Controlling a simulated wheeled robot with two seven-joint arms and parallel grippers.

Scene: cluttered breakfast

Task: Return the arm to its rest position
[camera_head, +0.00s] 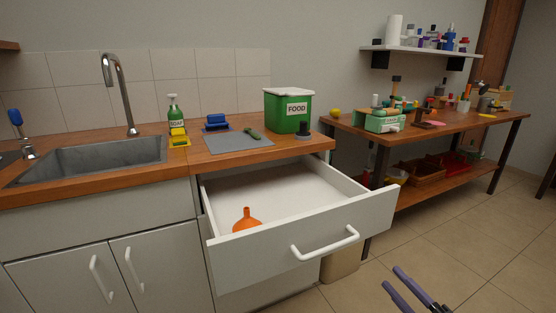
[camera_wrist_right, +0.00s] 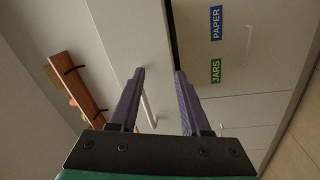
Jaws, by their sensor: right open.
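My right gripper (camera_head: 391,277) shows at the lower right of the head view, in front of and to the right of the open drawer (camera_head: 300,249), over the tiled floor. Its two purple fingers are apart with nothing between them. In the right wrist view the gripper (camera_wrist_right: 160,72) is also open and empty, facing pale cabinet fronts. My left gripper is in neither view.
The drawer stands pulled out and holds an orange funnel (camera_head: 246,220). A green FOOD bin (camera_head: 287,112) stands on the counter above. A wooden workbench (camera_head: 440,127) with clutter is at the right. Floor (camera_head: 440,231) is clear near the gripper.

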